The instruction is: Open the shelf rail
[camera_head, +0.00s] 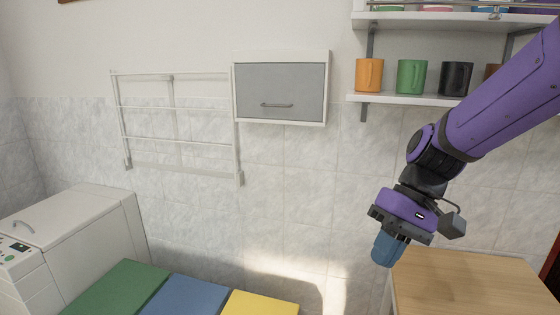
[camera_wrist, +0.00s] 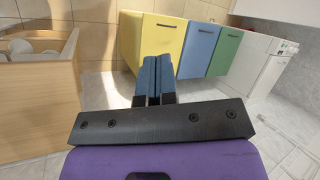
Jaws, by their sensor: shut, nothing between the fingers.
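The shelf rail (camera_head: 440,4) is a thin metal bar along the front of the upper white shelf (camera_head: 450,19), at the top right of the head view. It is cut off by the top edge of the picture, and I cannot tell its full shape. My gripper (camera_head: 385,252) hangs below and in front of the shelves, well apart from the rail, pointing down. Its blue fingers are together and empty in the wrist view (camera_wrist: 153,80). The rail does not show in the wrist view.
A lower shelf (camera_head: 410,99) holds orange, green, black and brown mugs. A grey-door wall cabinet (camera_head: 281,90) and a white rack (camera_head: 172,115) hang to the left. A wooden-topped unit (camera_head: 470,285) stands below my gripper. Green, blue and yellow cabinets (camera_head: 195,298) stand lower left.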

